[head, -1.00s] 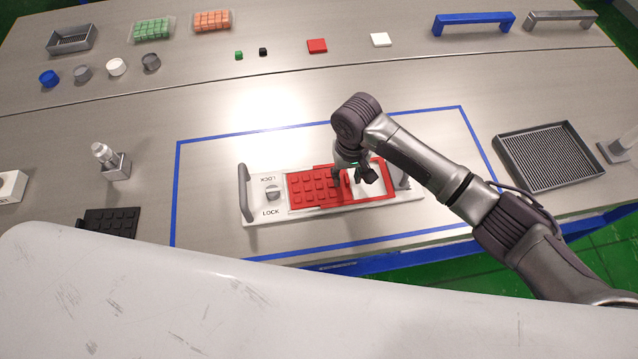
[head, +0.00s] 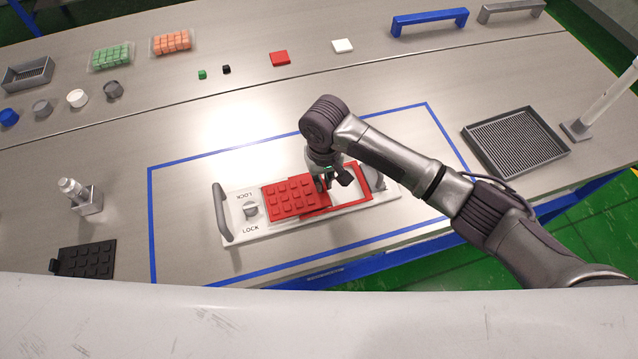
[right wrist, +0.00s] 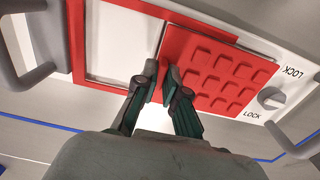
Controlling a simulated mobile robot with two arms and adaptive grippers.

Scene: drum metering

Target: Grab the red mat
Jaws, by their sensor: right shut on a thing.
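The red mat (head: 288,198) is a studded square lying on the white plate with LOCK markings (head: 240,236), over the left part of a flat red frame (head: 362,203). It also shows in the right wrist view (right wrist: 222,72), turned slightly against the frame. My right gripper (head: 329,184) is at the mat's right edge. In the right wrist view its two fingertips (right wrist: 160,84) are close together at that edge, shut on the mat; the exact grip is partly hidden. My left gripper is not in view.
The plate has grey handles (head: 220,212) and a lock knob (head: 250,209). It lies inside a blue taped outline (head: 151,220). A black studded mat (head: 88,260) lies to the left, a grey grated tray (head: 515,142) to the right. Bare table surrounds the plate.

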